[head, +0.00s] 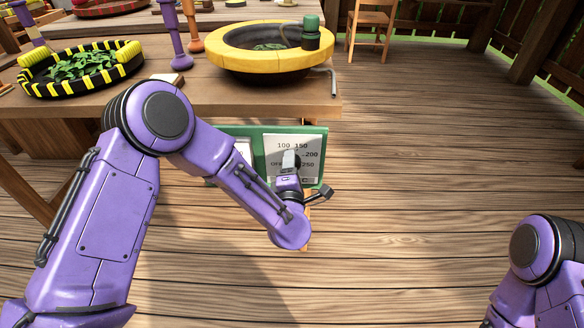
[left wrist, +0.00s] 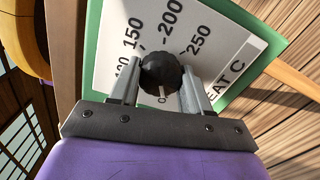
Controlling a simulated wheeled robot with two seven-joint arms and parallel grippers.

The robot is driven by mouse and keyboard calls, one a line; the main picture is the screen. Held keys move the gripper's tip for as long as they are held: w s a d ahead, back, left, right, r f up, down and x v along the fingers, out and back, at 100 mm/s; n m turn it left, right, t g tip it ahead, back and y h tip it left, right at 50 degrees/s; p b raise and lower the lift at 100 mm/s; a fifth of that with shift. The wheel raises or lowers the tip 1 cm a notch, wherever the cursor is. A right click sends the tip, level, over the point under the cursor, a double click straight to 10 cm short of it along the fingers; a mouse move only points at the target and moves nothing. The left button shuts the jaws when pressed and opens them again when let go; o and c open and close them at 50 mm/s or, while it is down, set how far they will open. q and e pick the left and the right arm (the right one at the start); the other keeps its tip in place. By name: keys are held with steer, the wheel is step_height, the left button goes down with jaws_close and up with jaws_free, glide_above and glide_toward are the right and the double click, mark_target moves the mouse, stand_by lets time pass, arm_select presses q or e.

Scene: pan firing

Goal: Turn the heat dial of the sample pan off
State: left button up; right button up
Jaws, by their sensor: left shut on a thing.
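The heat dial (left wrist: 160,71) is a black ribbed knob on a white scale plate (left wrist: 222,55) with 100, 150, 200 and 250. In the left wrist view it sits between the two fingers of my left gripper (left wrist: 158,88), which is shut on it. A pale mark shows on the dial's lower part, toward a partly hidden character. In the head view my left gripper (head: 290,160) hides the dial, and OFF is readable at the plate's left. A yellow-rimmed dark pan (head: 236,60) with green leaves stands on the table above the panel.
The green panel (head: 321,143) hangs in front of the wooden table (head: 240,97). A black pan with yellow stripes (head: 40,86) and leaves stands at left. A green jar (head: 311,34) is at the yellow pan's rim. A chair (head: 370,22) stands behind.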

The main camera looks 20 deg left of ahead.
arm_select(q)
steer(key=shift+w+a+r+n, duration=0.1)
steer(key=shift+a+n, duration=0.05)
steer(key=shift+n, duration=0.35)
steer(key=o, duration=1.1)
steer(key=shift+c, duration=0.2)
steer(key=v, duration=1)
steer(key=shift+s, duration=0.35)
